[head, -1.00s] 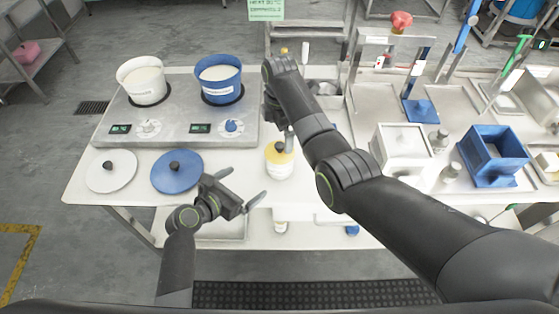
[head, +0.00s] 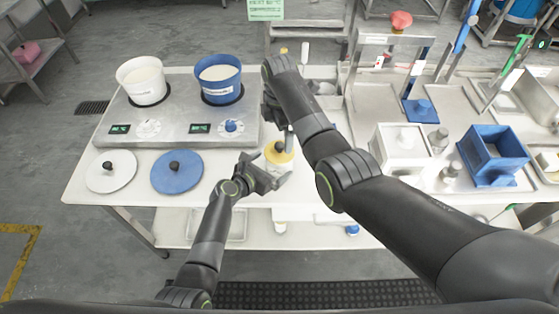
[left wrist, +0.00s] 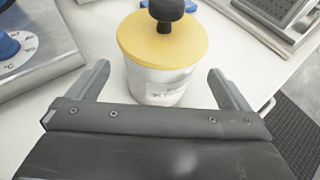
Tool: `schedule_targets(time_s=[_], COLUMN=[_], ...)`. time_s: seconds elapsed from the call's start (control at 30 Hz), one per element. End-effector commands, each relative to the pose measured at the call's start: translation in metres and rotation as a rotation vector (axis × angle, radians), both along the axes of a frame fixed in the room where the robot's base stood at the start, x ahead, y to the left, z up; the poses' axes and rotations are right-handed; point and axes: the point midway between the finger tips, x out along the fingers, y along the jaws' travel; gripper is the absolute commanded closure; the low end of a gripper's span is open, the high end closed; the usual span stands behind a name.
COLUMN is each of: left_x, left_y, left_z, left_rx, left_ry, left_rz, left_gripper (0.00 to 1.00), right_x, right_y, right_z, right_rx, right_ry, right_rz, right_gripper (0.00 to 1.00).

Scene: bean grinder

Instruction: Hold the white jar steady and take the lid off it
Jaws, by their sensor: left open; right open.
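The white jar (left wrist: 158,88) stands upright on the table with its yellow lid (left wrist: 162,40) on top. The lid has a black knob (left wrist: 166,10). In the head view the yellow lid (head: 279,152) shows near the table's front edge, and the grippers partly cover the jar. My left gripper (head: 278,171) is open, with one finger on each side of the jar in the left wrist view (left wrist: 158,82); the fingers look apart from its wall. My right gripper (head: 287,135) is above the lid and open; its fingers are partly hidden by its own arm.
A double hotplate (head: 178,126) with a white pot (head: 148,92) and a blue pot (head: 221,92) stands at the back left. A white lid (head: 111,180) and a blue lid (head: 177,181) lie in front of it. A white box (head: 401,160) and a blue box (head: 487,177) stand at the right.

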Motion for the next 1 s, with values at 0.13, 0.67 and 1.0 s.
schedule_targets(time_s=[0.13,0.67,1.0], left_x=[0.013,0.033,0.033], left_y=[-0.010,-0.026,-0.026], left_z=[-0.006,-0.018,-0.017], left_rx=[0.003,0.002,0.002], left_ry=[0.000,0.000,0.000], left_rz=[0.000,0.001,0.001], left_gripper=[0.00,0.00,0.13], right_x=[0.000,0.000,0.000], right_y=[0.000,0.000,0.000], right_z=[0.000,0.000,0.000], right_rx=[0.000,0.000,0.000], right_ry=[0.000,0.000,0.000], right_rz=[0.000,0.000,0.000], right_gripper=[0.00,0.00,0.00])
